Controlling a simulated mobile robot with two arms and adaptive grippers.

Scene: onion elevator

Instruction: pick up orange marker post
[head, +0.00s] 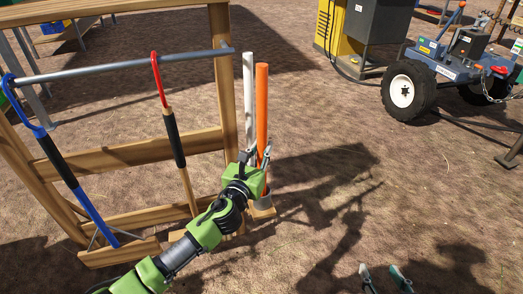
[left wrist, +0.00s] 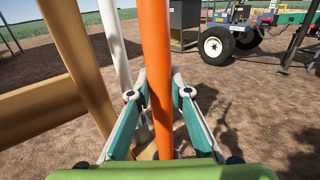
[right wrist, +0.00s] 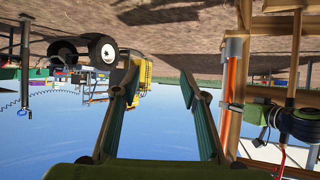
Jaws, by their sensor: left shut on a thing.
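The orange marker post (head: 262,105) stands upright beside a white post (head: 248,95) at the right end of a wooden rack. Its lower end is in a grey holder (head: 263,200) on the rack's foot. My left gripper (head: 258,158) is around the orange post low down, shut on it. In the left wrist view the orange post (left wrist: 157,70) runs between the fingers. The right wrist view, upside down, also shows the orange post (right wrist: 236,80). My right gripper (right wrist: 165,90) is open and empty; its fingertips (head: 386,275) show at the bottom of the head view.
A wheeled cart (head: 450,65) and a yellow machine (head: 335,30) stand behind at right. The ground right of the rack is clear.

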